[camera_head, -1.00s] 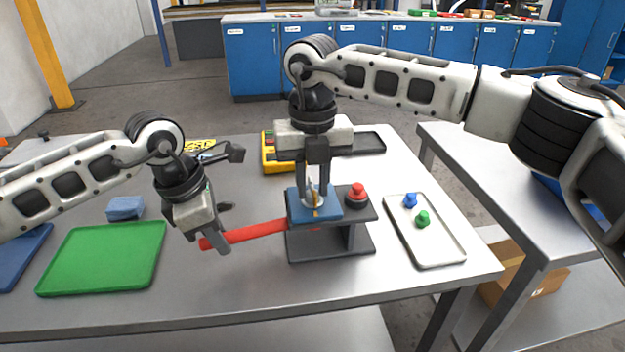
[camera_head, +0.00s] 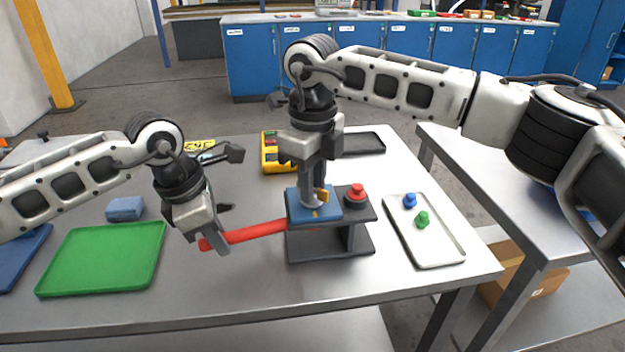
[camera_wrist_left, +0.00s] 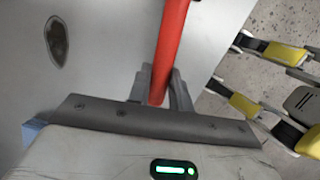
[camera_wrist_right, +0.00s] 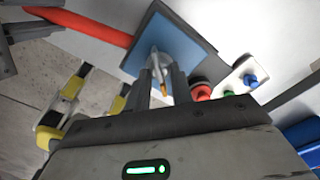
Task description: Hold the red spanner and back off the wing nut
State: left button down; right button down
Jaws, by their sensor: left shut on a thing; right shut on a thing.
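The red spanner (camera_head: 258,233) runs from my left gripper (camera_head: 208,245) to the dark stand, its far end passing under the blue block (camera_head: 301,205). My left gripper is shut on its free end, also seen in the left wrist view (camera_wrist_left: 171,40). My right gripper (camera_head: 314,200) points straight down over the blue block, shut on the wing nut. In the right wrist view, a silver piece (camera_wrist_right: 156,60) and an orange tab (camera_wrist_right: 163,89) show between its fingers (camera_wrist_right: 162,85). The fingers hide much of the nut.
A red button (camera_head: 357,192) sits on the stand (camera_head: 365,240) right of the block. A pale tray (camera_head: 440,250) with a blue and a green knob lies further right. A green tray (camera_head: 100,260) lies left. A yellow case (camera_head: 269,160) and a dark tray (camera_head: 364,143) are behind.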

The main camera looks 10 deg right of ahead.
jog(key=n, duration=0.5)
jog(key=shift+f+n, duration=0.15)
jog(key=shift+n, duration=0.15)
jog(key=n, duration=0.4)
jog(key=shift+n, duration=0.3)
pick_arm(q)
jog(key=shift+r, duration=0.1)
pick_arm(e)
jog(key=n, duration=0.5)
jog(key=shift+f, duration=0.1)
jog(key=n, duration=0.5)
jog(key=c, duration=1.2)
grip_release()
jog(key=shift+c, duration=0.2)
jog(key=shift+w, duration=0.1)
